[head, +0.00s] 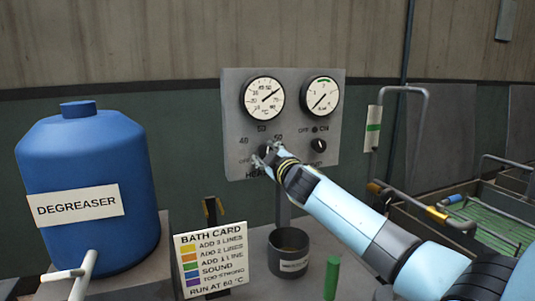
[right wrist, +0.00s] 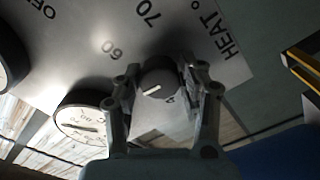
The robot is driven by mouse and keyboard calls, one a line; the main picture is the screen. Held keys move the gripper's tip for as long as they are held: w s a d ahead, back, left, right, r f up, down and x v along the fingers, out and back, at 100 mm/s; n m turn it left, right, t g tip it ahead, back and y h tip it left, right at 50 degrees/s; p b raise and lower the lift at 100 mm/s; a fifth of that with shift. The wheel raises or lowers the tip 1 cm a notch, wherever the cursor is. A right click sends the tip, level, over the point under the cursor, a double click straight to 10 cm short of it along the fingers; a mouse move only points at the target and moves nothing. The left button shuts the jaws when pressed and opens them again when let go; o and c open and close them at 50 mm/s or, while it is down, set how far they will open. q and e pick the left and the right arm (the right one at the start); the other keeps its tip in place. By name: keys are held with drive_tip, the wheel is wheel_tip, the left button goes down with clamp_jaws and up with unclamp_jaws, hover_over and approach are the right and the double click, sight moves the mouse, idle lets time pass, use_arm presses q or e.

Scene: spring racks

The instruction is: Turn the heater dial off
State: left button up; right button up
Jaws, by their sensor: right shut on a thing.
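The heater dial (right wrist: 158,82) is a dark round knob with a white pointer line, on the lower left of the grey control panel (head: 238,110). Numbers 60 and 70, the word HEAT and an OFF mark show around it in the right wrist view. My right gripper (head: 267,157) is at the panel, with its two fingers on either side of the dial and shut on it. In the head view the gripper hides most of the dial and part of the HEAT label. I cannot tell exactly which mark the pointer meets. My left gripper is not in view.
Two round gauges (head: 263,98) (head: 320,93) sit above the dial. A smaller OFF/ON knob (head: 318,145) is to its right. A blue degreaser drum (head: 85,165), a bath card (head: 211,262), a dark pot (head: 289,252) and a green cylinder (head: 332,278) stand in front. Racks are at right.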

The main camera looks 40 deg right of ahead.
drive_tip(key=n+p, duration=0.1)
drive_tip(key=n, duration=0.5)
drive_tip(key=shift+r, duration=0.1)
drive_tip(key=n+p, duration=0.1)
drive_tip(key=n, duration=0.5)
drive_tip(key=shift+n, duration=0.4)
drive_tip(key=n+p, duration=0.1)
drive_tip(key=n, duration=0.5)
drive_tip(key=shift+p, duration=0.4)
drive_tip(key=n+p, duration=0.1)
drive_tip(key=n, duration=0.5)
drive_tip(key=shift+a+n, duration=0.1)
drive_tip(key=shift+n, duration=0.3)
drive_tip(key=o, duration=0.9)
drive_tip(key=shift+o, duration=1.3)
